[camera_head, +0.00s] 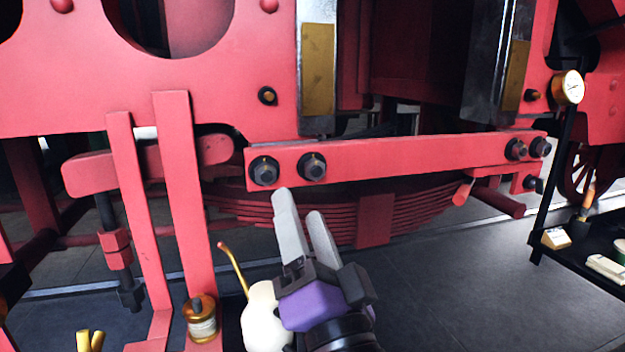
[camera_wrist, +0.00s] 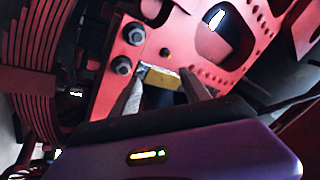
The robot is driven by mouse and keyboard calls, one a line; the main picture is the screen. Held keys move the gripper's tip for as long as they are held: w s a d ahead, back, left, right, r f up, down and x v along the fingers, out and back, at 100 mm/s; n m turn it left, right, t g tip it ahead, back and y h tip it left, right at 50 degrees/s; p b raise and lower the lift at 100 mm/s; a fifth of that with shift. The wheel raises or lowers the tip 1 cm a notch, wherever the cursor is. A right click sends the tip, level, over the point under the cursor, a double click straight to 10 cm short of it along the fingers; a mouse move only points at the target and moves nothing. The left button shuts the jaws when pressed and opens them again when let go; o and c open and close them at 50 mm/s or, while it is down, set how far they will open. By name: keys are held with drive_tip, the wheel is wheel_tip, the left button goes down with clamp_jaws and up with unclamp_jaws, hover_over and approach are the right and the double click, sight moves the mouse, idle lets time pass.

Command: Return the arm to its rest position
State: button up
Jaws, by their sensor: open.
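My gripper (camera_head: 301,235) is raised in front of the red locomotive frame in the head view, below the long red bar (camera_head: 420,158) with its dark bolts. Its two grey fingers point up and are apart, with nothing between them. The fingers also show in the wrist view, where my gripper (camera_wrist: 163,92) is open and empty. Two dark bolts (camera_wrist: 122,65) and a brass-coloured plate (camera_wrist: 163,79) appear beyond the fingers. I cannot tell the exact gap between the fingers and the bar.
A red leaf spring (camera_head: 375,218) lies behind my gripper. An oil can spout (camera_head: 233,268) and a brass jar (camera_head: 201,318) stand close to its left. A dark shelf (camera_head: 575,238) with tools and a gauge (camera_head: 568,87) is at the right. The floor (camera_head: 460,275) between is clear.

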drive_tip(key=s+d+f+n+g, duration=0.1)
drive_tip(key=s+d+f+n, duration=0.5)
drive_tip(key=f, duration=0.3)
drive_tip(key=s+d+f+n+g, duration=0.1)
drive_tip(key=s+d+f+n, duration=0.4)
drive_tip(key=s+f, duration=0.4)
drive_tip(key=s+d+f+m+g+h, duration=0.1)
drive_tip(key=s+d+f+h, duration=0.1)
drive_tip(key=s, duration=0.5)
drive_tip(key=s+d+f+m+g+h+p, duration=0.1)
drive_tip(key=s+d+f+m+g+h, duration=0.1)
drive_tip(key=s+d+f, duration=0.2)
drive_tip(key=s+d+f+m+g+h, duration=0.1)
drive_tip(key=s+d+f+g+h, duration=0.1)
drive_tip(key=s+d+f, duration=0.2)
drive_tip(key=s+f, duration=0.3)
drive_tip(key=s, duration=0.3)
drive_tip(key=shift+f+m+h+p, duration=0.2)
drive_tip(key=shift+m+h+p, duration=0.15)
drive_tip(key=shift+m+h, duration=0.05)
